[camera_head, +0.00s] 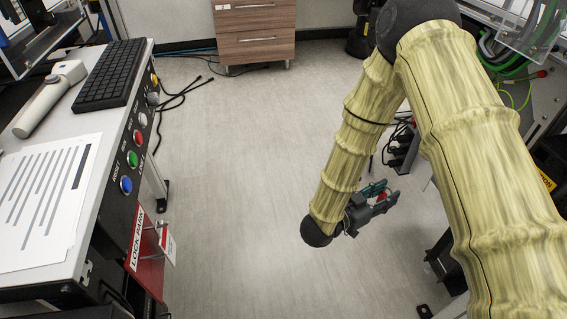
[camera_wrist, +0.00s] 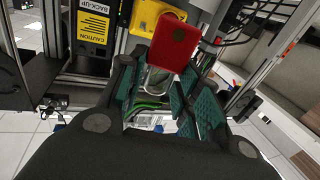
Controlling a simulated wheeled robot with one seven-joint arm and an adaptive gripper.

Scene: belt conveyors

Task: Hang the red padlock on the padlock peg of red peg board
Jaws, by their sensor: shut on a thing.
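The red padlock (camera_wrist: 172,48) shows in the wrist view, its red body at the fingertips and its grey shackle pointing back between the green-padded fingers. My gripper (camera_wrist: 163,75) is shut on it. In the head view my gripper (camera_head: 378,196) is low over the floor at centre right, with a little red showing at its fingers. The red peg board (camera_head: 146,276), marked "LOCK PARK", hangs at the front side of the left bench, well left of my gripper. Small pegs and a white tag show there, but I cannot tell which is the padlock peg.
The left bench carries a keyboard (camera_head: 109,74), a handheld scanner (camera_head: 50,97) and a paper sheet (camera_head: 45,200). Coloured buttons line its edge. Open floor (camera_head: 230,170) lies between bench and arm. A wooden drawer cabinet (camera_head: 254,32) stands behind; cables and machine frames are at right.

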